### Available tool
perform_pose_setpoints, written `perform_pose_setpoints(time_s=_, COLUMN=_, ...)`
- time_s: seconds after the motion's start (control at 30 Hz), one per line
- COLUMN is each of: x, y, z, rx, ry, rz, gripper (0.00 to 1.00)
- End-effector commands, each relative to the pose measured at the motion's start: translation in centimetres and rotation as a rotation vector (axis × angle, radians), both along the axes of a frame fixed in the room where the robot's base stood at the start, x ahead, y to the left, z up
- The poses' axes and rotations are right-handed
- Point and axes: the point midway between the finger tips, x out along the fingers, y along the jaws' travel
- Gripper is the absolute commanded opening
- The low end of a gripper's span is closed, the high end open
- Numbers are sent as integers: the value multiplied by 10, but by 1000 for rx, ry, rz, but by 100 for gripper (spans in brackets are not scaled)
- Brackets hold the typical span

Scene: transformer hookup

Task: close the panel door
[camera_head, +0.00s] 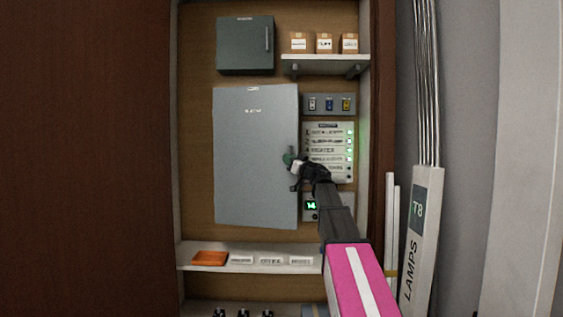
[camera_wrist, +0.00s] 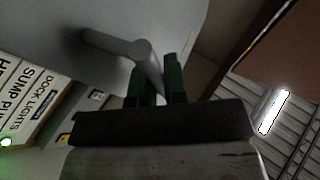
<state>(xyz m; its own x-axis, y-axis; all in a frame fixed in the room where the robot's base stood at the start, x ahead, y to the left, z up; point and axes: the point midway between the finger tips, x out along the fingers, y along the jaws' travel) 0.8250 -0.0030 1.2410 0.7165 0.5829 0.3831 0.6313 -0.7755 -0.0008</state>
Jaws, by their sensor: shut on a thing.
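The panel door (camera_head: 254,150) is a large light grey door in the middle of the cabinet in the head view. It covers its panel, and I cannot tell whether it is flush. Its grey surface also fills the upper left of the wrist view (camera_wrist: 50,35). My gripper (camera_head: 291,161) is at the door's right edge. In the wrist view its two green fingers (camera_wrist: 158,82) are shut on the grey door handle (camera_wrist: 115,45), a bent bar standing off the door. In the head view the gripper hides most of the handle.
A labelled switch panel (camera_head: 327,140) with green lights is close to the right of the door. A smaller dark grey box (camera_head: 245,45) hangs above. A shelf (camera_head: 222,267) runs below.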

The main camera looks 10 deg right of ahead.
Motion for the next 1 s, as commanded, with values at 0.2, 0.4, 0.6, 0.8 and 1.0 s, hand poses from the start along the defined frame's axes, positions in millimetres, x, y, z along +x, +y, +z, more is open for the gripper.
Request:
perform_pose_setpoints(time_s=0.2, x=48, y=-20, z=1, rx=0, ry=1, rz=-2, gripper=0)
perform_pose_setpoints(time_s=0.4, x=67, y=-28, z=0, rx=1, ry=0, rz=-2, gripper=0)
perform_pose_setpoints(time_s=0.6, x=74, y=-31, z=-1, rx=0, ry=0, rz=-4, gripper=0)
perform_pose_setpoints(time_s=0.8, x=75, y=-32, z=-1, rx=0, ry=1, rz=-9, gripper=0)
perform_pose_setpoints(time_s=1.0, x=76, y=-33, z=0, rx=-1, ry=1, rz=-11, gripper=26)
